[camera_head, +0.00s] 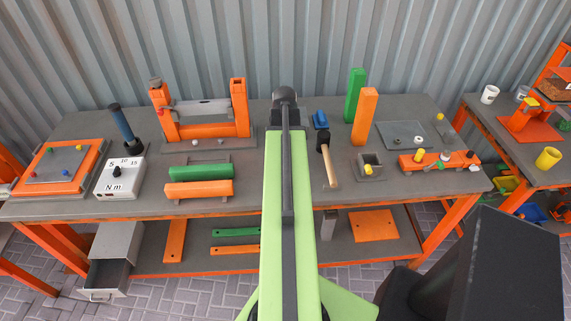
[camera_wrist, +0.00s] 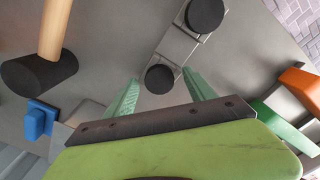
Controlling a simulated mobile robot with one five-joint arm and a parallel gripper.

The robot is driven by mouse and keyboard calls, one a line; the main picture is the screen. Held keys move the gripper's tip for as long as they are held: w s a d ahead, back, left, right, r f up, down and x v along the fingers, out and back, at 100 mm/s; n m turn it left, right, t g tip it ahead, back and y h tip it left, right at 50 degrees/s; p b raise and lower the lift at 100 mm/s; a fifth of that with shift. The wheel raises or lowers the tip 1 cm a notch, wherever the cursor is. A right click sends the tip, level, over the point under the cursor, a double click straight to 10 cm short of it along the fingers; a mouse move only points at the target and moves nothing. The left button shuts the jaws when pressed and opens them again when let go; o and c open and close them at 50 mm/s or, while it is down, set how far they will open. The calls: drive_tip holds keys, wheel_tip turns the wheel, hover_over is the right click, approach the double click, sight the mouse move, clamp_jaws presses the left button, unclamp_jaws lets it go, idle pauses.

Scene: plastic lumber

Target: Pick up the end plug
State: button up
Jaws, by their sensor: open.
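Two black round pieces sit on a narrow grey strip on the bench top in the wrist view. The nearer one (camera_wrist: 159,79) looks like the end plug, though I cannot tell for sure; the other black piece (camera_wrist: 205,15) lies farther up the picture. My gripper (camera_wrist: 161,77) is open, with its two green fingers apart and the nearer black piece showing between their tips. Nothing is held. I cannot tell how high the fingers are above it. In the head view my arm hides this spot and the fingers.
A mallet (camera_head: 325,152) lies right of my arm; its black head (camera_wrist: 38,75) is left in the wrist view, near a blue block (camera_wrist: 40,119). Green (camera_head: 200,172) and orange (camera_head: 198,189) beams lie left of my arm. Upright beams (camera_head: 364,117) stand at the back right.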

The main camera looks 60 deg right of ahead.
drive_tip(key=shift+r, duration=0.1)
clamp_jaws()
idle(0.3)
